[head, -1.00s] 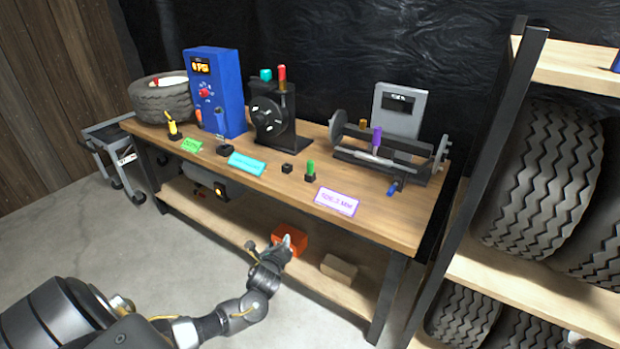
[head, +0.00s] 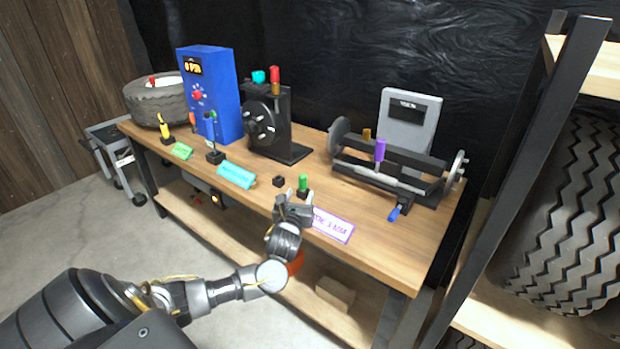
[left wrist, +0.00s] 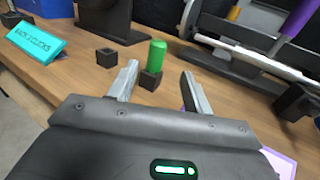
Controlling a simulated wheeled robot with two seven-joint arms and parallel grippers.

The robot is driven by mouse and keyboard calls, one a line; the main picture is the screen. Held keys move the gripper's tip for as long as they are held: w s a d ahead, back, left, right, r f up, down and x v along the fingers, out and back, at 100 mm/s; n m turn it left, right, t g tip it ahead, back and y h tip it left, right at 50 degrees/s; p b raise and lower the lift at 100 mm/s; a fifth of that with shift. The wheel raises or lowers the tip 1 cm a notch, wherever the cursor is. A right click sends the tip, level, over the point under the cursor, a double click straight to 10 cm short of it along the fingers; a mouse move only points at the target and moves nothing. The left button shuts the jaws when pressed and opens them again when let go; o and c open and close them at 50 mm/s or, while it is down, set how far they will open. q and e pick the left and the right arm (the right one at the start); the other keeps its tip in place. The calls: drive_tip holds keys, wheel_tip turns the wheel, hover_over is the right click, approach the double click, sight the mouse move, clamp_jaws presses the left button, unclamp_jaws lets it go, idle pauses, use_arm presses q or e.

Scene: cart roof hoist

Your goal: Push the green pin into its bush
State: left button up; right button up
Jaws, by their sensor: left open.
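The green pin (head: 303,182) stands upright in a small black block (head: 302,194) near the front edge of the bench. It also shows in the left wrist view (left wrist: 157,54), in its black block (left wrist: 151,81). My left gripper (head: 294,200) is at the bench front, just short of the pin. In the left wrist view its two fingers (left wrist: 158,84) are apart, pointing toward the pin, with nothing held. I cannot tell whether a finger touches the block. Several black blocks are in view, and which one is the pin's bush is not clear. My right gripper is not in view.
An empty-looking black block (head: 278,181) sits left of the pin. A cyan label (head: 236,176) and a purple-edged label (head: 333,225) stand along the front edge. Behind are a black stand with a disc (head: 283,130) and a balancer with a shaft (head: 385,165).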

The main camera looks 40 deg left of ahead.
sight(302, 182)
use_arm(q)
drive_tip(key=shift+w, duration=0.2)
drive_tip(key=x, duration=0.4)
drive_tip(key=shift+a+b, duration=0.4)
drive_tip(key=shift+a, duration=0.15)
drive_tip(key=shift+w+a+r, duration=0.1)
drive_tip(key=shift+w, duration=0.25)
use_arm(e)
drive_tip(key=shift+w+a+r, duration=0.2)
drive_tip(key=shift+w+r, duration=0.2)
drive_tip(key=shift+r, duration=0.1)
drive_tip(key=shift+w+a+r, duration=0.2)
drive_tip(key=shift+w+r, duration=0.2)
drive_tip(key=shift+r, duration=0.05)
use_arm(q)
drive_tip(key=x, duration=0.5)
drive_tip(key=shift+b, duration=0.35)
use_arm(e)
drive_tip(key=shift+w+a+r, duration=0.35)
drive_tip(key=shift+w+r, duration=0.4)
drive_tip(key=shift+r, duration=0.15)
use_arm(q)
drive_tip(key=shift+c, duration=0.3)
drive_tip(key=c, duration=1)
